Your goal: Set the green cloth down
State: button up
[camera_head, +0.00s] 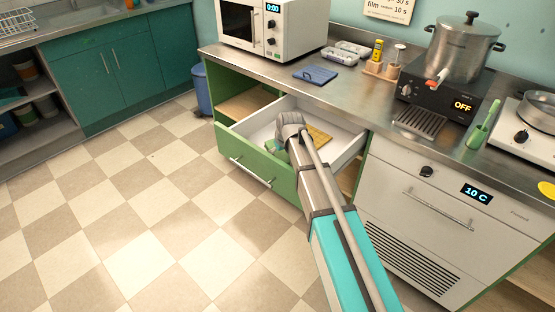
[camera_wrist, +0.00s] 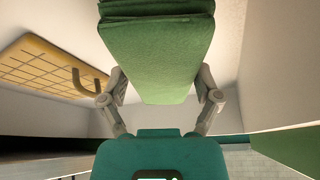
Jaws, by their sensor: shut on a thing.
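My gripper (camera_wrist: 160,88) is shut on the green cloth (camera_wrist: 158,45), with one finger on each side of it. The cloth looks folded in layers and fills the upper middle of the wrist view. In the head view my arm reaches into the open drawer (camera_head: 245,162), which has a green front and white inside. My gripper is mostly hidden there behind my own wrist. A small part of the cloth (camera_head: 281,155) seems to show beside the wrist. I cannot tell whether the cloth touches the drawer floor.
A yellow gridded item (camera_head: 319,136) lies in the drawer, right of my wrist; it shows at left in the wrist view (camera_wrist: 45,62). The steel counter (camera_head: 345,90) above holds a blue folded cloth (camera_head: 315,75), a microwave (camera_head: 270,28) and a pot (camera_head: 464,50) on a burner.

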jog(key=shift+f+b, duration=0.6)
jog(key=shift+f, duration=0.35)
jog(key=shift+f, duration=0.15)
jog(key=o, duration=0.8)
jog(key=p+v, duration=1.1)
jog(key=v, duration=0.1)
jog(key=shift+d, duration=0.1)
dwell(0.7)
jog(key=s+d+f+m+g+h, duration=0.1)
jog(key=s+d+m, duration=0.4)
jog(key=s+d, duration=1.4)
jog(key=s+g+h, duration=0.1)
jog(key=s+g, duration=0.1)
jog(key=shift+d+m+g, duration=0.4)
